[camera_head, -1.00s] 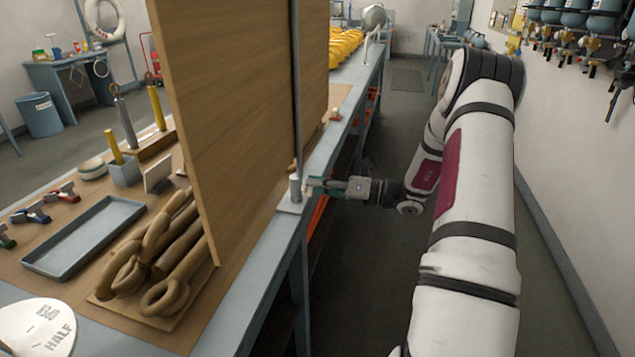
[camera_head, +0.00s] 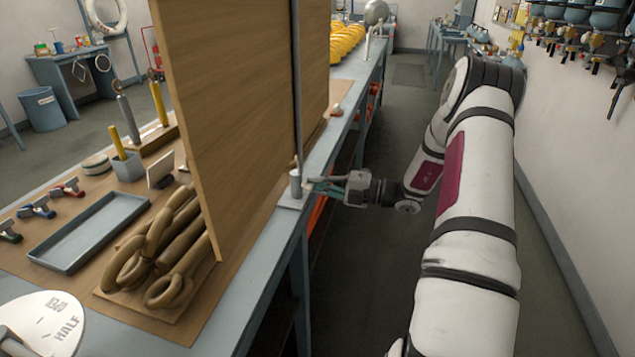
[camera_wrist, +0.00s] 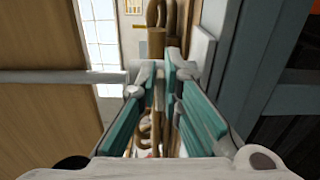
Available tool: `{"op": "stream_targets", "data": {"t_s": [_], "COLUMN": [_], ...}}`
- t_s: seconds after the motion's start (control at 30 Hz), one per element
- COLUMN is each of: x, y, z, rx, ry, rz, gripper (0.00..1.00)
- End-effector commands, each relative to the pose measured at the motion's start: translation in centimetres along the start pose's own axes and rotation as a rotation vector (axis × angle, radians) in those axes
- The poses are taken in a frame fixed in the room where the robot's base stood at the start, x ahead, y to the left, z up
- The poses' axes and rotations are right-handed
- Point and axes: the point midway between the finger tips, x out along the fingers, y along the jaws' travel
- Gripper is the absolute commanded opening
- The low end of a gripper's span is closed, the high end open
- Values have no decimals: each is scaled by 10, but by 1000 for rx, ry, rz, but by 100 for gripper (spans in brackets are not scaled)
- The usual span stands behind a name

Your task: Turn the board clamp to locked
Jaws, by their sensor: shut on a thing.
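The board clamp (camera_head: 295,183) is a small grey upright cylinder on a plate at the bench edge, at the foot of a thin dark post beside the tall wooden board (camera_head: 235,120). My gripper (camera_head: 314,184) reaches it from the right, level with the clamp, and its fingertips are at the clamp's right side. In the wrist view my gripper (camera_wrist: 160,82) shows teal-padded fingers with a narrow gap. The grey post (camera_wrist: 60,77) runs in from the left to the left fingertip. The part held between the fingers is mostly hidden, and I cannot read the clamp's lock position.
Left of the board, the bench carries a blue-grey tray (camera_head: 90,232), brown looped hoses (camera_head: 160,250), small coloured clips (camera_head: 38,208) and a white disc (camera_head: 42,318). Yellow items (camera_head: 345,42) lie farther back. The aisle floor (camera_head: 345,270) right of the bench is clear.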

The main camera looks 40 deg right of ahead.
Motion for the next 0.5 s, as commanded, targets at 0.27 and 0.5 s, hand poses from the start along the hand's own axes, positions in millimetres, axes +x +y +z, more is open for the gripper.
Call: {"op": "stream_targets", "data": {"t_s": [0.27,0.5], "x": [-1,-1], "y": [-2,-3], "z": [-1,-1], "rx": [37,38], "ry": [1,1], "rz": [-3,-3], "gripper": [0,0]}}
